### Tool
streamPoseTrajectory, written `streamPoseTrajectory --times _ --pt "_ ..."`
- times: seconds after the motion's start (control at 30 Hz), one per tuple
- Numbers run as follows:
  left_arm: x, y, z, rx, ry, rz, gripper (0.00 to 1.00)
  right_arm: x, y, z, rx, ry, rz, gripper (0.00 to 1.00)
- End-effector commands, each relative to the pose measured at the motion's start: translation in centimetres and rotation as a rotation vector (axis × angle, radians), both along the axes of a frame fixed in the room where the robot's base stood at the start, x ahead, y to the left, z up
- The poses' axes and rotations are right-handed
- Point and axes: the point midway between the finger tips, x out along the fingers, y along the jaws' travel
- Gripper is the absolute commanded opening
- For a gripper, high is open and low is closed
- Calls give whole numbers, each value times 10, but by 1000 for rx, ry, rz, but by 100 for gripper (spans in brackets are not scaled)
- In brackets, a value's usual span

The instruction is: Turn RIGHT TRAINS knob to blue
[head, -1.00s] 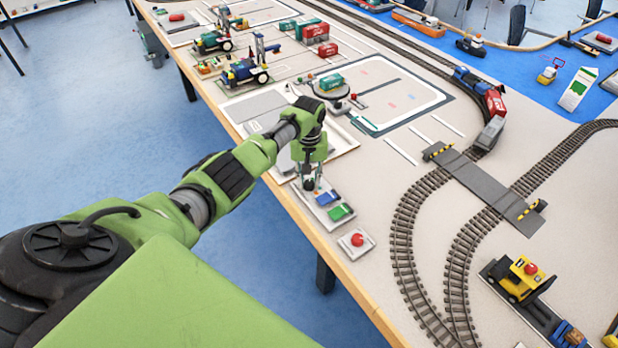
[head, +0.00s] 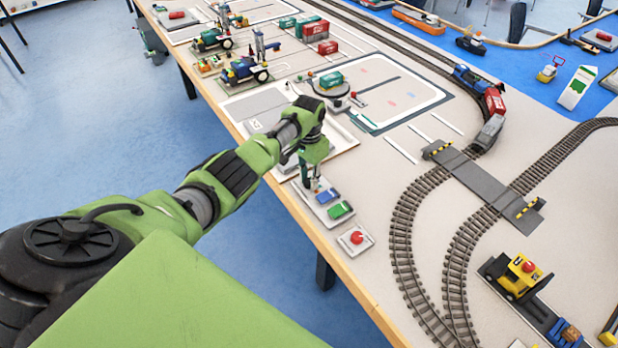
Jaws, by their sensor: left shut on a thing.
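A small light control panel (head: 321,217) lies near the table's front edge, with a blue patch (head: 327,197) and a green patch (head: 340,210) on it. My left gripper (head: 312,185) points down over the panel's far end, beside the blue patch. It is shut on a small dark knob there. The fingers cover most of the knob, so I cannot tell which way it points, and the panel's lettering is too small to read. My right gripper is not in view.
A red button on a white box (head: 356,240) sits just right of the panel. Curved tracks (head: 405,235) and a grey level crossing (head: 480,185) lie further right. A turntable with a teal container (head: 331,80) stands behind my arm. Bare table lies between panel and tracks.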

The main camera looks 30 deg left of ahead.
Motion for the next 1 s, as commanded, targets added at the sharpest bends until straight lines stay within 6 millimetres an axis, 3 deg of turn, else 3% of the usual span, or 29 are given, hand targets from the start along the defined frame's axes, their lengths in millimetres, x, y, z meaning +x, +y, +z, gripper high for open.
streamPoseTrajectory --times 0.63,0.67,0.7,1.0 --pt "1 0 0 0 -2 -47 1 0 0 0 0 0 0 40" --pt "1 0 0 0 -2 -46 30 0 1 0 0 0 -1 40" --pt "1 0 0 0 -2 -46 39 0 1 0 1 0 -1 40" --pt "0 0 0 0 -1 -46 39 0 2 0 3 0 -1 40"
